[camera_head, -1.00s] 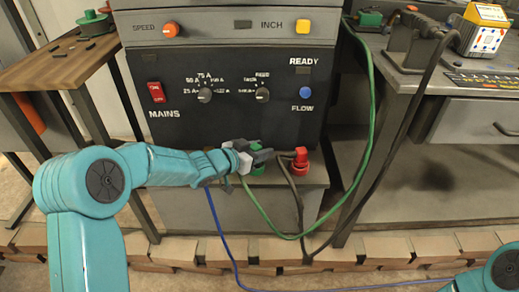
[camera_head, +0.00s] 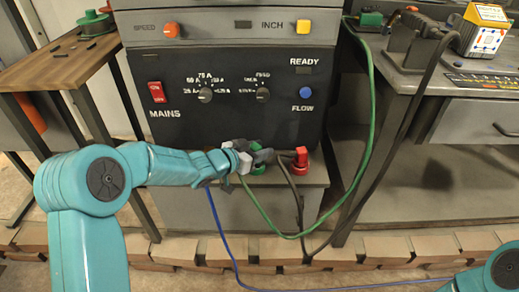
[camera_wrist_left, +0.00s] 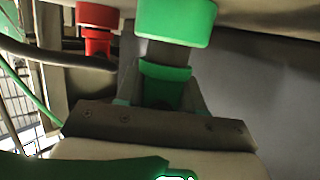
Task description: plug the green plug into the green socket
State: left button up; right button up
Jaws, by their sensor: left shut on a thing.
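The green plug (camera_wrist_left: 165,85) is between the dark fingers of my left gripper (camera_head: 262,156), which is shut on it. The green socket (camera_wrist_left: 175,20) shows at the top of the left wrist view, in line with the plug. A short grey cylinder shows between the two green parts, so a gap remains visible there; I cannot tell how far they engage. In the head view the green socket (camera_head: 258,169) sits on the ledge just below the gripper, and the fingers partly hide the plug. My right gripper is out of view.
A red plug and socket (camera_head: 301,160) stand close to the right on the ledge; they also show in the wrist view (camera_wrist_left: 97,42). A green cable (camera_head: 369,130) and dark cables loop down beside the machine panel (camera_head: 225,70). A blue cable (camera_head: 222,235) lies in front.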

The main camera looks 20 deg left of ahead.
pick_arm(q)
jog(key=shift+f, duration=0.6)
dwell(0.6)
jog(key=o, duration=0.8)
jog(key=shift+p+v, duration=0.5)
jog(key=shift+v, duration=2.4)
jog(key=p+v, duration=0.1)
jog(key=v, duration=0.4)
jog(key=shift+s+p, duration=0.1)
jog(key=shift+p, duration=0.2)
